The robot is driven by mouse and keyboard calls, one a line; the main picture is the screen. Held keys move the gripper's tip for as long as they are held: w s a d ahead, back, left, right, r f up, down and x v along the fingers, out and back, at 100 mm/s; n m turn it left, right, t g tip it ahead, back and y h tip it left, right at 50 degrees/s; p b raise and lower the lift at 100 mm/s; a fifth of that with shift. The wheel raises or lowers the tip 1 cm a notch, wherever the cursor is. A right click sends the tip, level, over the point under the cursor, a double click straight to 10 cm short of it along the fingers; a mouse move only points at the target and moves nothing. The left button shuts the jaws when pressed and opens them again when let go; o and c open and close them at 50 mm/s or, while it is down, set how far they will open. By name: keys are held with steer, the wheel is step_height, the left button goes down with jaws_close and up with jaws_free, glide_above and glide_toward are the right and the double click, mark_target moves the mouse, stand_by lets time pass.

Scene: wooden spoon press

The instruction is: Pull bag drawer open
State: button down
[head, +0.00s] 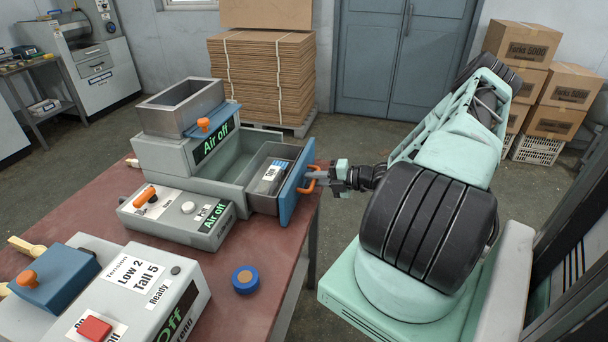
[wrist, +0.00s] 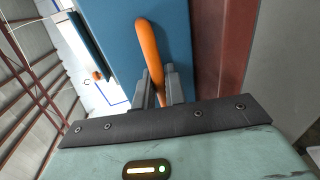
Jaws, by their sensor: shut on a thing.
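The bag drawer (head: 289,196) has a blue front and an orange handle (head: 311,182). In the head view it stands pulled out to the right from the grey machine (head: 200,165), with a bag (head: 270,175) lying inside. My gripper (head: 322,178) is at the drawer's front, shut on the orange handle. In the wrist view the handle (wrist: 150,60) runs between the two fingers (wrist: 160,88), against the blue drawer front (wrist: 115,45). The handle's lower end is hidden by the fingers.
A grey control box (head: 180,218) reading "Air off" sits in front of the machine. A blue and brown roll (head: 246,279) lies on the red table (head: 225,310). A grey box (head: 125,300) with a red button is at the lower left. Stacked cardboard (head: 265,75) stands behind.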

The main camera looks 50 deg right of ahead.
steer(key=v, duration=0.2)
steer(key=f+v, duration=0.1)
steer(key=v, duration=0.2)
steer(key=shift+s+p, duration=0.15)
steer(key=shift+p, duration=0.15)
steer(key=c, duration=1.5)
jaws_free()
steer(key=shift+c, duration=0.2)
steer(key=b+v, duration=0.3)
steer(key=v, duration=1.4)
steer(key=shift+s, duration=0.2)
steer(key=shift+d, duration=0.15)
